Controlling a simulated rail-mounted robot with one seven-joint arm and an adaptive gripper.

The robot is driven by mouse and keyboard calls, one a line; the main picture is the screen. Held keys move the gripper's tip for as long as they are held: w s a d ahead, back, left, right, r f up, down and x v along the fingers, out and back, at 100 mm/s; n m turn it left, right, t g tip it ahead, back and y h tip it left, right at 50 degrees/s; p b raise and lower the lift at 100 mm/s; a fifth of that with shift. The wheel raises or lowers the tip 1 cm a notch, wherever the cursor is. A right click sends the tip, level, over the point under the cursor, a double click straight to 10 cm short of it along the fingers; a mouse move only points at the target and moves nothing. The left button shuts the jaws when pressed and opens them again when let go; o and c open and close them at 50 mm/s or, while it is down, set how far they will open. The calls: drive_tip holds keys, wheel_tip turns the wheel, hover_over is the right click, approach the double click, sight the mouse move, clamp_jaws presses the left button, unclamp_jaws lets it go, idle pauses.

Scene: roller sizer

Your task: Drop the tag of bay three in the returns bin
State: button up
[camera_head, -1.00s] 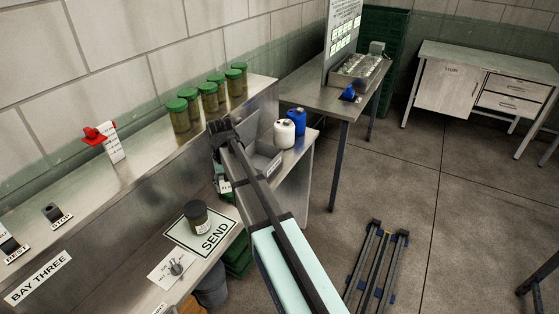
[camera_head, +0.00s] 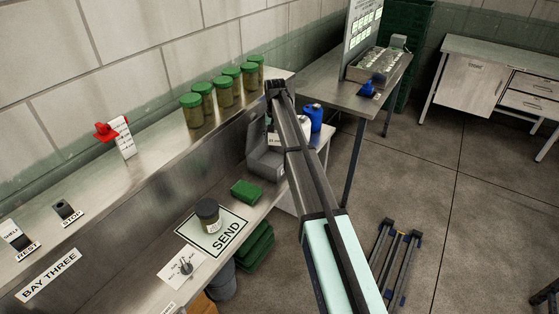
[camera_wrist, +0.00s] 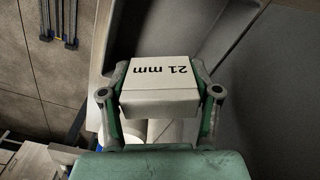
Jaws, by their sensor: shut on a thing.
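My gripper (camera_wrist: 162,104) is shut on a white block-shaped tag (camera_wrist: 158,72) marked "21 mm", one finger on each side of it. In the head view the tag (camera_head: 273,140) shows small and partly hidden beneath my arm. It is held by the grey open bin (camera_head: 263,165) at the far end of the bench. I cannot tell whether this bin is the returns bin, or whether the tag is directly over it.
A dark-lidded jar (camera_head: 208,213) stands on the SEND mat (camera_head: 225,236), with a green block (camera_head: 245,191) behind it. Several green-lidded jars (camera_head: 226,90) line the upper shelf. White and blue bottles (camera_head: 313,116) stand beyond the bin.

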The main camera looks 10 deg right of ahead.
drive_tip(key=b, duration=0.3)
hover_over(276, 164)
drive_tip(key=shift+f, duration=3)
drive_tip(key=o, duration=1)
drive_tip(key=shift+w+r, duration=0.1)
drive_tip(key=shift+r, duration=0.05)
